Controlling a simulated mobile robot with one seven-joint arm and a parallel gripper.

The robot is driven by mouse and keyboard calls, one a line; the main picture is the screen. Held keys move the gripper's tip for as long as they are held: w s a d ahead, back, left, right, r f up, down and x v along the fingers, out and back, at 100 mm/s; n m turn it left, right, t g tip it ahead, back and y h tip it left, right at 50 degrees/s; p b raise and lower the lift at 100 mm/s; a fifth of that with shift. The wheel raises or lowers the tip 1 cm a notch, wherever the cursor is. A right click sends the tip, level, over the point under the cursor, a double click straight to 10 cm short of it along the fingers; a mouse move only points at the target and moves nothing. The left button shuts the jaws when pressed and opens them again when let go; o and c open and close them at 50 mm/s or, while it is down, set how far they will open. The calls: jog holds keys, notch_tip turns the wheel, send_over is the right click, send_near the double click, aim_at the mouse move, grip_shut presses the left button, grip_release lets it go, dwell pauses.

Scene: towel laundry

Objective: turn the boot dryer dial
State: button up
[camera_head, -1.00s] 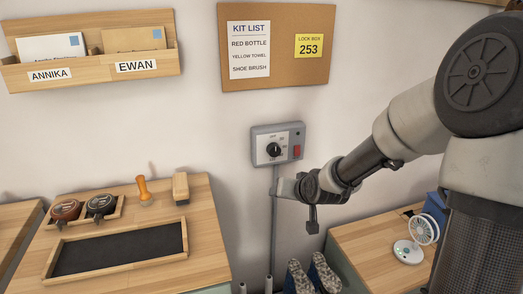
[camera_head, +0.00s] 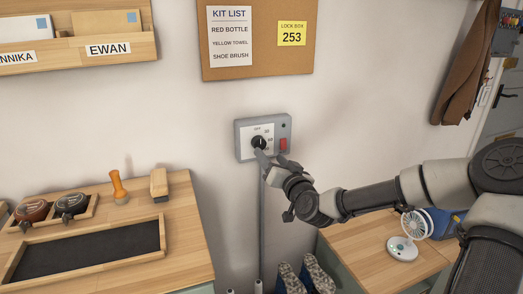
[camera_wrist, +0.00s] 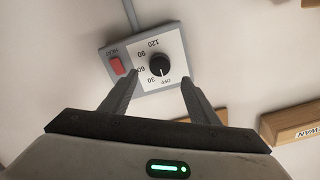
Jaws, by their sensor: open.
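The boot dryer control box (camera_head: 242,142) is grey with a white dial plate and hangs on the wall. Its round black dial (camera_head: 259,142) sits beside a red switch (camera_head: 283,144). In the wrist view the box appears upside down, with the dial (camera_wrist: 160,64) among the marks OFF, 30, 60, 90 and 120. The dial's light pointer line faces the OFF and 30 side; the exact mark is hard to tell. My gripper (camera_wrist: 158,80) is open and empty, its fingers either side of the dial in the picture. In the head view my gripper (camera_head: 262,157) is just below the dial; contact is unclear.
A pipe (camera_head: 261,215) runs down from the box towards a pair of boots (camera_head: 318,277). A small white fan (camera_head: 403,248) stands on the right bench. A corkboard (camera_head: 262,68) hangs above.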

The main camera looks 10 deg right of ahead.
aim_at(261, 146)
jog(key=w, duration=0.2)
jog(key=w+a, duration=0.1)
jog(key=w, duration=0.2)
jog(key=w+b, duration=0.1)
jog(key=w, duration=0.2)
jog(key=shift+w+a, duration=0.25)
jog(key=shift+a, duration=0.1)
jog(key=c, duration=1)
